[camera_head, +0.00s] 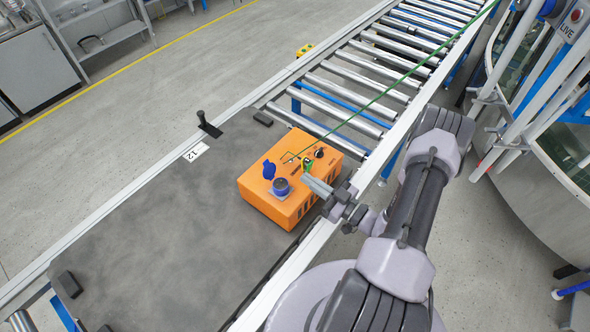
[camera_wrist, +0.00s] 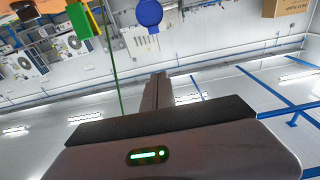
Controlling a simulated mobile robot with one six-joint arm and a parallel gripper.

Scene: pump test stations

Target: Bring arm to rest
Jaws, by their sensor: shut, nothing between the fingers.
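My arm reaches in from the lower right in the head view. My gripper (camera_head: 308,181) is over or beside the right part of an orange pump box (camera_head: 272,205); its height above the box is hard to judge. The fingers (camera_wrist: 158,76) are together and empty in the wrist view. The box sits on a dark grey plate and carries a blue cap, a dark blue round fitting (camera_head: 281,187) and a green-yellow part (camera_head: 307,163) close to the fingertips. In the wrist view a blue round knob (camera_wrist: 148,13) and a green-yellow part (camera_wrist: 77,22) appear at the top.
A roller conveyor (camera_head: 350,90) runs from the plate to the upper right. A green line (camera_head: 400,80) stretches above it towards the box. A black lever (camera_head: 208,125) stands at the plate's left edge. A round station with pipes (camera_head: 545,150) is at the right. Floor at left is clear.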

